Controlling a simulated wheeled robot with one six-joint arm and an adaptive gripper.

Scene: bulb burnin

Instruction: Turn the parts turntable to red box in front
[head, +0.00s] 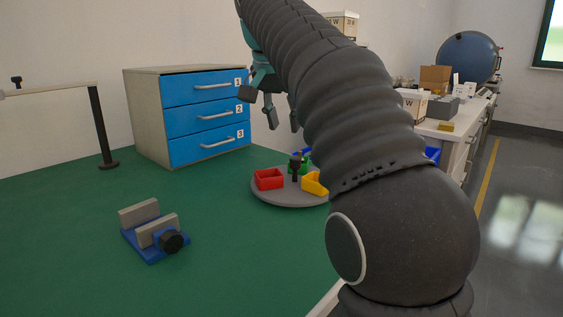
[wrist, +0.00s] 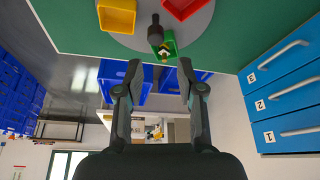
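The parts turntable (head: 285,197) is a grey disc on the green table, partly hidden by my arm. A red box (head: 268,180) sits at its left and a yellow box (head: 314,184) at its front right. A green box (head: 304,164) is behind the dark central knob (head: 295,171). The wrist view shows the turntable (wrist: 205,22) at the top, with the yellow box (wrist: 117,15), red box (wrist: 186,7), green box (wrist: 168,47) and knob (wrist: 155,30). My gripper (wrist: 158,72) is open and empty, its fingers apart. In the head view it hangs above and behind the turntable.
A blue three-drawer cabinet (head: 207,112) stands behind the turntable. A vise with a blue base (head: 155,243) is at the front left, and a post with a bar (head: 101,127) at the far left. The green table (head: 80,240) is bare between them.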

